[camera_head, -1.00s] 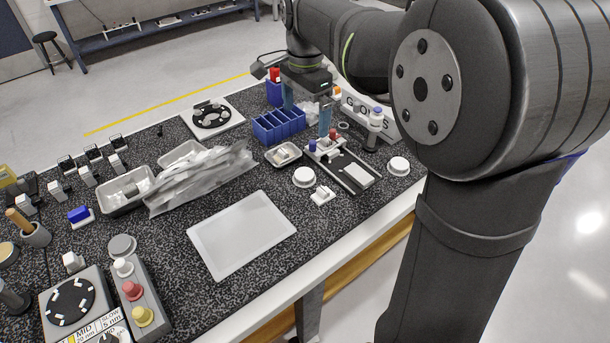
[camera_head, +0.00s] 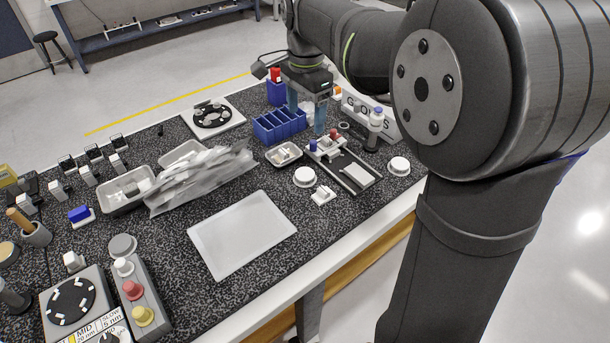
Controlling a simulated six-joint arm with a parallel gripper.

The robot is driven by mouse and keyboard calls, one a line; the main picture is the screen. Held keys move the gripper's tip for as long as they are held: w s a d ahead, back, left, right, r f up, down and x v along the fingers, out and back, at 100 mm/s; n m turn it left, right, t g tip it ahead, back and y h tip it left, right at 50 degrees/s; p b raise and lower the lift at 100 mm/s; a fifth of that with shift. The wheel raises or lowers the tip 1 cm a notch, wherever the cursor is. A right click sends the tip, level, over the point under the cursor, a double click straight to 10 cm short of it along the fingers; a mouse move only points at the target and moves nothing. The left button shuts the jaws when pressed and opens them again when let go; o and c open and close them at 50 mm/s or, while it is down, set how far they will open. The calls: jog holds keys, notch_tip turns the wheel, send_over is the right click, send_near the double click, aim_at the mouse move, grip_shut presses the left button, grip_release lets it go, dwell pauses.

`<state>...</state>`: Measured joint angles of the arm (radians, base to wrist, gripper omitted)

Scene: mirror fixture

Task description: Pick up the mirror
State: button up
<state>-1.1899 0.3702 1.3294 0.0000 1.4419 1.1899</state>
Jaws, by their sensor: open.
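My gripper (camera_head: 306,119) points down over the far right part of the bench. Its two blue fingers are apart, with nothing seen between them. The right finger ends just behind the fixture (camera_head: 347,168), a long dark and grey block with blue and red knobs at its far end and a pale plate (camera_head: 358,175) at its near end. The left finger is by the blue divided bin. I cannot make out which small part is the mirror; it may be hidden or too small to tell.
The blue bin (camera_head: 279,126) and a small white tray (camera_head: 284,155) stand left of the fixture. White round pieces (camera_head: 304,177) and a labelled block with a dark post (camera_head: 373,130) are close by. A bare pale mat (camera_head: 242,235) lies nearer.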

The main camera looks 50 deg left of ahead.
jog(key=n, duration=1.7)
send_over(305, 174)
notch_tip(305, 174, down, 12)
jog(key=shift+w+d+f, duration=0.1)
jog(key=shift+d, duration=0.05)
jog(key=shift+a+f, duration=0.2)
jog(key=shift+f, duration=2.45)
jog(key=c, duration=1.1)
